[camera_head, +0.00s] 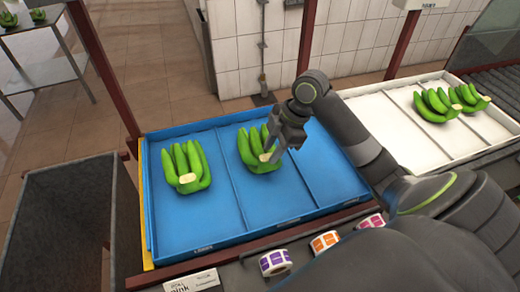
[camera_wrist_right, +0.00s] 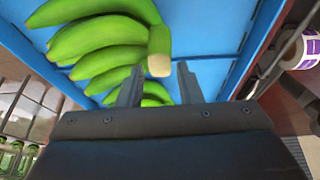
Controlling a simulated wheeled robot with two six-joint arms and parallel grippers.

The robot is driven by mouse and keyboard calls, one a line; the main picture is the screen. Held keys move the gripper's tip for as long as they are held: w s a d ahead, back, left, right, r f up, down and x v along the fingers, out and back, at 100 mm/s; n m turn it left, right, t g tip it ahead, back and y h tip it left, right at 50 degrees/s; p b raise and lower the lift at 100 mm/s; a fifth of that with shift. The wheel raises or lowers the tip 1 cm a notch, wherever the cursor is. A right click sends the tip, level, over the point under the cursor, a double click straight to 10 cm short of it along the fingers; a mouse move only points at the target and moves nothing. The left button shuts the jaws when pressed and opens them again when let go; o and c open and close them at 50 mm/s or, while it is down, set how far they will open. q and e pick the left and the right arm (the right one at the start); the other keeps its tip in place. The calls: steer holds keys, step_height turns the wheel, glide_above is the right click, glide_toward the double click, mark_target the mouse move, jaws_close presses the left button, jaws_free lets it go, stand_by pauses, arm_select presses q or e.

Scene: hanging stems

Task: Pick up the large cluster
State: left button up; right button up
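A green banana cluster (camera_head: 258,150) lies in the middle compartment of the blue tray (camera_head: 209,223). Another green cluster (camera_head: 186,168) lies in the left compartment, its pale cut crown towards me. My right gripper (camera_head: 275,152) is over the middle cluster, at its crown. In the right wrist view the gripper (camera_wrist_right: 158,84) is open, and the pale crown end (camera_wrist_right: 159,66) of the cluster (camera_wrist_right: 102,38) shows just beyond and between the fingertips. I cannot tell whether they touch it. My left gripper is not in view.
The tray's right compartment (camera_head: 328,170) is bare. A white tray (camera_head: 385,112) with green clusters (camera_head: 436,104) stands at the right. Label rolls (camera_head: 275,262) sit along the front edge. A dark open bin (camera_head: 62,190) stands at the left.

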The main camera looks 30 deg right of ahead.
steer(key=shift+x, duration=1.45)
